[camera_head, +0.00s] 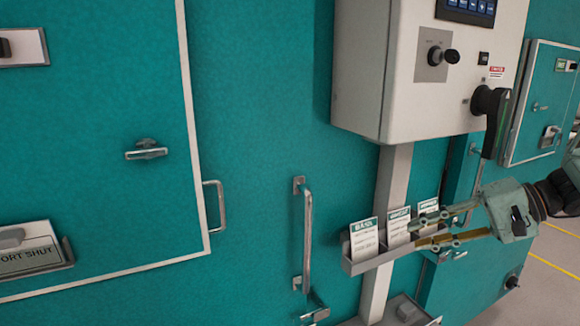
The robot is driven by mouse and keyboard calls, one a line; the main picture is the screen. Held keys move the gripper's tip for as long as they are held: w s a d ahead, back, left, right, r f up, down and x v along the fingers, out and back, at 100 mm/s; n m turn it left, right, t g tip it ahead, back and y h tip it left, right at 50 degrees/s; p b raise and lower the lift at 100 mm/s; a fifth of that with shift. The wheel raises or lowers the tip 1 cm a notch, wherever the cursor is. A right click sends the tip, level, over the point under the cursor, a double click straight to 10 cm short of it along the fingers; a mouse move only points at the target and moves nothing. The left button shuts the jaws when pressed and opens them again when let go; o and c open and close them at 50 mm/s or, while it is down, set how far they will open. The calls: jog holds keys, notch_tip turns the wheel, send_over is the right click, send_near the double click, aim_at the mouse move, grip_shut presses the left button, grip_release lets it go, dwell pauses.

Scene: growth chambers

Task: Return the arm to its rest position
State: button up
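My gripper (418,233) is at the right, its two fingers pointing left. The fingers are apart, and I see nothing held between them. The fingertips overlap the right end of a narrow card holder (371,264) in the picture. I cannot tell whether they touch it. The holder carries three white cards with green headers: a left card (364,240), a middle card (399,228) and a right card (428,207). My fingers partly hide the right card.
A white control box (405,100) with a knob and a dark handle (490,102) stands above my gripper. A vertical grab bar (307,235) is left of the holder. A large teal door (90,130) fills the left. Yellow-lined floor (555,255) shows at right.

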jog(key=s+a+r+n+g+h, duration=0.1)
jog(key=s+a+r+h, duration=0.1)
jog(key=s+a, duration=0.45)
jog(key=s+a+r+n+g+h, duration=0.1)
jog(key=s+a+r+h, duration=0.2)
jog(key=s, duration=0.7)
jog(key=s+a+r+n+g+h, duration=0.15)
jog(key=s+a, duration=0.25)
jog(key=s, duration=0.4)
jog(key=s+r+t+h, duration=0.1)
jog(key=s+h, duration=0.1)
jog(key=s, duration=0.4)
jog(key=s+d+n+t+h+b, duration=0.1)
jog(key=s+t+h, duration=0.1)
jog(key=s, duration=0.4)
jog(key=shift+s+r, duration=0.15)
jog(key=shift+r, duration=0.2)
jog(key=shift+d+h, duration=0.1)
jog(key=shift+h, duration=0.15)
